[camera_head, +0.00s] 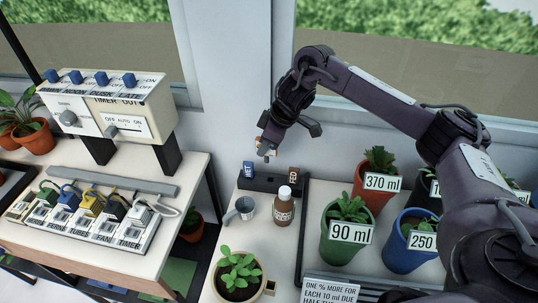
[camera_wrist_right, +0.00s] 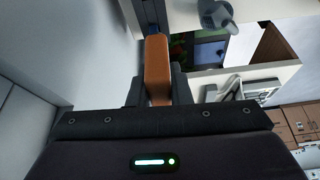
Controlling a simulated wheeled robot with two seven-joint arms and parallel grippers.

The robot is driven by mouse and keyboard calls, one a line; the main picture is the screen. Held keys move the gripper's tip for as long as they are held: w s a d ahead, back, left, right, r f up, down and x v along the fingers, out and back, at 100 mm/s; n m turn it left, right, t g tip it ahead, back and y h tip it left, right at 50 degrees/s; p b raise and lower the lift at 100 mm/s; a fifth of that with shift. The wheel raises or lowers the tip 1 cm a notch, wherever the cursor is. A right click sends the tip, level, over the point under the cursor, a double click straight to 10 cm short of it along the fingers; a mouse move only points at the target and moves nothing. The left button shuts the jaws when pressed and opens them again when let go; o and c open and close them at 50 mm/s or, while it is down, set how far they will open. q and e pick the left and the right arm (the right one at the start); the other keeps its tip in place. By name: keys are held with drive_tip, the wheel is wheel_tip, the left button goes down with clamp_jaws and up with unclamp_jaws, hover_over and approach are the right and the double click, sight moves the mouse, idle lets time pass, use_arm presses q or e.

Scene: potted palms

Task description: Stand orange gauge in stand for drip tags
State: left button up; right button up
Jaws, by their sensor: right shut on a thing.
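The orange gauge (camera_wrist_right: 158,68) is held between the two fingers of my right gripper (camera_wrist_right: 157,92) in the wrist view. In the head view my right gripper (camera_head: 267,152) is above the dark stand for drip tags (camera_head: 270,184), and only a little of the gauge shows there. The stand is a long low bar at the back of the bench. A blue tag (camera_head: 248,169) stands at its left end and a brown tag (camera_head: 293,174) at its right end. The middle of the stand looks free. I cannot tell whether the gauge touches the stand. My left gripper is out of view.
A brown bottle (camera_head: 284,208) and a grey cup (camera_head: 244,207) stand in front of the stand. A potted seedling (camera_head: 238,274) is nearer. Labelled pots, including a green one (camera_head: 341,250), fill the tray at right. The wall rises close behind the stand.

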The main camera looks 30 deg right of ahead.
drive_tip(key=shift+w+d+f+n, duration=0.15)
drive_tip(key=shift+d+f+n, duration=0.2)
drive_tip(key=shift+f, duration=0.2)
drive_tip(key=shift+w+d+f+n, duration=0.15)
drive_tip(key=shift+d+f+n, duration=0.1)
drive_tip(key=shift+d+f, duration=0.25)
drive_tip(key=shift+a, duration=0.1)
wheel_tip(320, 180, down, 6)
drive_tip(key=shift+r+b, duration=0.1)
drive_tip(key=shift+b, duration=0.9)
drive_tip(key=shift+p, duration=0.85)
drive_tip(key=shift+f, duration=0.2)
idle(0.3)
